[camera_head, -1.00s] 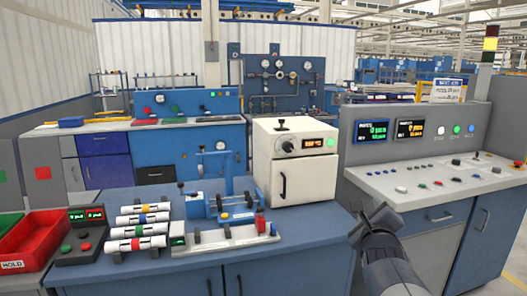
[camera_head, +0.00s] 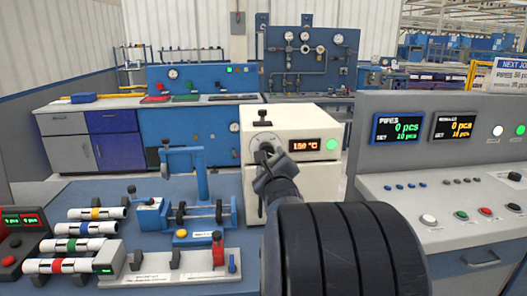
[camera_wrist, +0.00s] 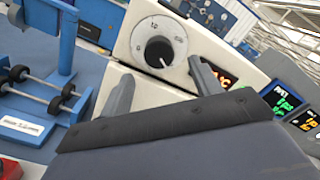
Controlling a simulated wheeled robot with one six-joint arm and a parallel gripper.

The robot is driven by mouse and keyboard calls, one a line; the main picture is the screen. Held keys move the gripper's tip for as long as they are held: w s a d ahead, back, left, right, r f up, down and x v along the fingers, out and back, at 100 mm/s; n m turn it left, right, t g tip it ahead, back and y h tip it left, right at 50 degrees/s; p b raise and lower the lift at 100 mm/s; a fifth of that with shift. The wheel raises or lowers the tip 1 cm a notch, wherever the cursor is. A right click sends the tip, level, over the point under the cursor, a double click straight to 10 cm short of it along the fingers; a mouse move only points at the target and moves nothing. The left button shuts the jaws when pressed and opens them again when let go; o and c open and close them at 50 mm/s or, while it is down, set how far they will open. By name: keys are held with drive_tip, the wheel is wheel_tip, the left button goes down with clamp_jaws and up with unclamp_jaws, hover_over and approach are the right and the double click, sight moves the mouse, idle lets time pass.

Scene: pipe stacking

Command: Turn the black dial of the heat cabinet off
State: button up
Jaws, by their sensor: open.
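The white heat cabinet (camera_head: 288,121) stands on the blue bench. Its display (camera_head: 304,145) reads about 150 °C, beside a lit green lamp (camera_head: 332,145). The black dial sits on a pale round scale (camera_head: 262,138) left of the display and is mostly hidden behind my gripper (camera_head: 265,166) there. In the wrist view the dial (camera_wrist: 157,52) is plain, with a white mark towards its lower right. My gripper (camera_wrist: 164,84) is open and empty, its fingers apart, pointing at the cabinet front below the dial in that view. I cannot tell whether it touches anything.
A blue pipe fixture (camera_head: 203,190) and several white banded pipes (camera_head: 85,228) lie left on the bench. A black knob (camera_head: 264,117) stands on the cabinet top. The control console (camera_head: 440,200) stands close on the right.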

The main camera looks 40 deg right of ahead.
sight(267, 151)
drive_tip(key=x, duration=0.7)
drive_tip(key=shift+w, duration=0.25)
drive_tip(key=shift+c, duration=0.4)
drive_tip(key=c, duration=0.9)
